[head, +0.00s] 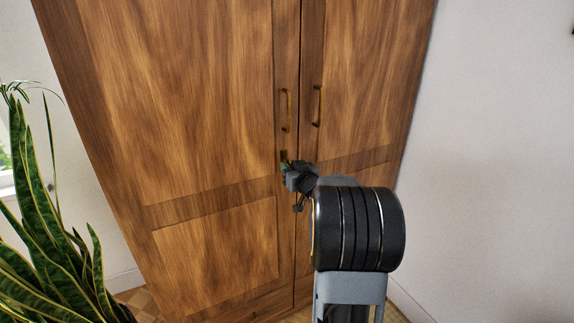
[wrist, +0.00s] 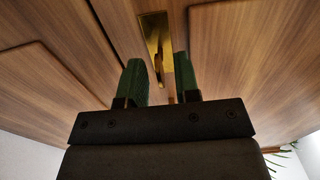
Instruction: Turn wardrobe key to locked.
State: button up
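The wooden wardrobe (head: 180,90) has two closed doors and fills the middle of the head view. A brass lock plate (head: 284,155) sits below the left door's handle, and it also shows in the wrist view (wrist: 153,30). A brass key (wrist: 159,70) stands out from the plate in the wrist view. My gripper (head: 287,168) is at the lock in the head view and hides the key there. Its two green fingers (wrist: 161,72) are open, one on each side of the key, with a gap visible on both sides.
Two brass handles, the left (head: 286,110) and the right (head: 317,105), are above my gripper. A tall leafy plant (head: 40,220) stands at the left. A white wall (head: 490,160) is at the right, with free room before it.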

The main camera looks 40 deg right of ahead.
jog(key=shift+w+d, duration=0.15)
jog(key=shift+w, duration=1.05)
jog(key=shift+c, duration=0.4)
grip_shut()
